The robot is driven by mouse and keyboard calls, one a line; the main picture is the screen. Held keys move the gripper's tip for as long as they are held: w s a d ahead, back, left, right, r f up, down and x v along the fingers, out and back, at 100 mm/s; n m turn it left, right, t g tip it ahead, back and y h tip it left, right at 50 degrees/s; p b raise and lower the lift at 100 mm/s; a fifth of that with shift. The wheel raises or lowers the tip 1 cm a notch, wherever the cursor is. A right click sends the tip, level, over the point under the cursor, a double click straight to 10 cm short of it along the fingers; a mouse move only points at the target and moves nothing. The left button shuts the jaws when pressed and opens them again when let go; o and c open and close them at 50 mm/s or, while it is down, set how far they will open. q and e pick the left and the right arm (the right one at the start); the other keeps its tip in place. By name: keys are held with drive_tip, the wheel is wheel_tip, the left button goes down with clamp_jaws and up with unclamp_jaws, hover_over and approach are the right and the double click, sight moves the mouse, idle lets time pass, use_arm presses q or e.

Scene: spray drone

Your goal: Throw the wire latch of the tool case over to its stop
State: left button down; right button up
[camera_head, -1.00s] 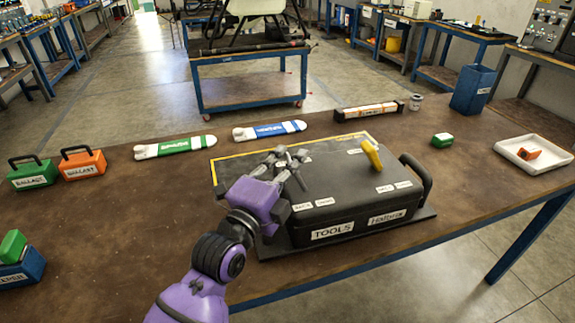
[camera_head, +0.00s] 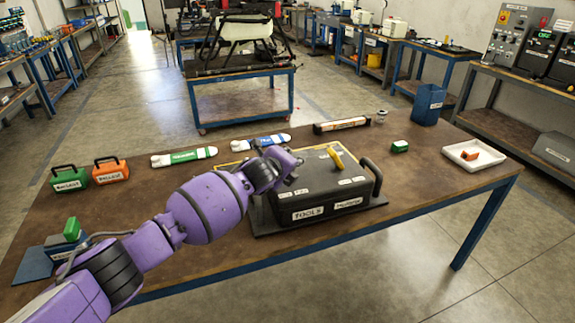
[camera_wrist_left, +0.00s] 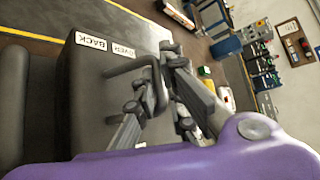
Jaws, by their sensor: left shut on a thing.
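The black tool case (camera_head: 322,190) lies on the workbench, with a "TOOLS" label on its front and a yellow lever (camera_head: 335,157) on its lid. My left gripper (camera_head: 289,165) is over the left part of the lid and covers the latch in the head view. In the left wrist view, the fingers of my left gripper (camera_wrist_left: 168,62) are closed on the grey wire latch (camera_wrist_left: 124,70), a bent bar standing beside the "BACK" and "OVER" labels. Its exact angle and its stop are hard to tell. My right gripper is not in view.
Green and blue marked white tools (camera_head: 184,157) lie behind the case. Orange (camera_head: 110,170) and green ballast boxes stand at the left. A white tray (camera_head: 473,154), a small green block (camera_head: 400,146) and a blue bin (camera_head: 427,104) are at the right. The case's black handle (camera_head: 373,176) stands at its right side.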

use_arm(q)
drive_tip(key=shift+w+d+r, duration=0.1)
drive_tip(key=shift+d+r, duration=0.15)
drive_tip(key=shift+d, duration=0.3)
drive_tip(key=shift+w+d+f+m+g+y+p, duration=0.15)
drive_tip(key=shift+d+f+m+g+y+p, duration=0.15)
drive_tip(key=shift+m+g+y, duration=0.15)
drive_tip(key=shift+f, duration=0.2)
drive_tip(key=shift+d+f+y, duration=0.1)
drive_tip(key=shift+f+y, duration=0.05)
drive_tip(key=shift+y, duration=0.1)
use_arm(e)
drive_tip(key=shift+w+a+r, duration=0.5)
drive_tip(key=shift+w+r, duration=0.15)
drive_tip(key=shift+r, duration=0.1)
use_arm(q)
drive_tip(key=c, duration=1.8)
unclamp_jaws()
drive_tip(key=shift+d+f+g, duration=0.15)
drive_tip(key=shift+f+g, duration=0.05)
drive_tip(key=shift+g, duration=0.05)
drive_tip(key=shift+w, duration=0.1)
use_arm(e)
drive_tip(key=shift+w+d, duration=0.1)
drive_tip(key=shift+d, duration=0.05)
use_arm(q)
drive_tip(key=shift+a+r, duration=0.1)
drive_tip(key=shift+a, duration=0.1)
drive_tip(key=v, duration=1.2)
drive_tip(key=shift+d, duration=0.1)
